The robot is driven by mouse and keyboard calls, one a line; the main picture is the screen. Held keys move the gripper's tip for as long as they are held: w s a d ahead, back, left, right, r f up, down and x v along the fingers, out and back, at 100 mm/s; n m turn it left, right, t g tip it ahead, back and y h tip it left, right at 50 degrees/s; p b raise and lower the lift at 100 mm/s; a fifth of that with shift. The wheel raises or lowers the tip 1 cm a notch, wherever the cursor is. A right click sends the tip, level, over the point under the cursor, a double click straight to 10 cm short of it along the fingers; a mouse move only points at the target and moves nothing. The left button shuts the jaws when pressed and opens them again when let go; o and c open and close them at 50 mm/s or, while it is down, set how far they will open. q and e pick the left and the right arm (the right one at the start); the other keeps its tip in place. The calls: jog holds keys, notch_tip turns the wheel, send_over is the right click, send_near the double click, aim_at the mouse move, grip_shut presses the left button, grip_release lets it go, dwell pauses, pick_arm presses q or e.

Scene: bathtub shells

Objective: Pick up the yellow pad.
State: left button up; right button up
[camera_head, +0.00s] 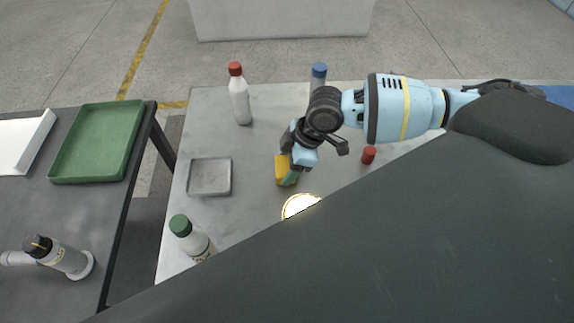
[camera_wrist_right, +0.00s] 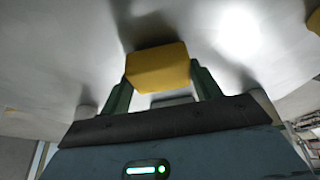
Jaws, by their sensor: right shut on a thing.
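The yellow pad (camera_head: 281,172) is between the fingers of my right gripper (camera_head: 289,177), over the middle of the grey table. In the right wrist view, the yellow pad (camera_wrist_right: 158,68) sits between the two dark green fingers (camera_wrist_right: 160,92), which are shut on it. I cannot tell from these views whether the pad touches the table or is just above it. My left gripper is not in view.
A grey square tray (camera_head: 210,190) lies left of the pad. A red-capped bottle (camera_head: 240,98), a blue-capped bottle (camera_head: 318,75), a green-capped bottle (camera_head: 190,238) and a red cap (camera_head: 368,154) stand around. A green tray (camera_head: 72,170) is on the left table.

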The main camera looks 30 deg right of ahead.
notch_tip(320, 180, up, 10)
jog(key=shift+f, duration=0.25)
jog(key=o, duration=0.4)
jog(key=c, duration=0.3)
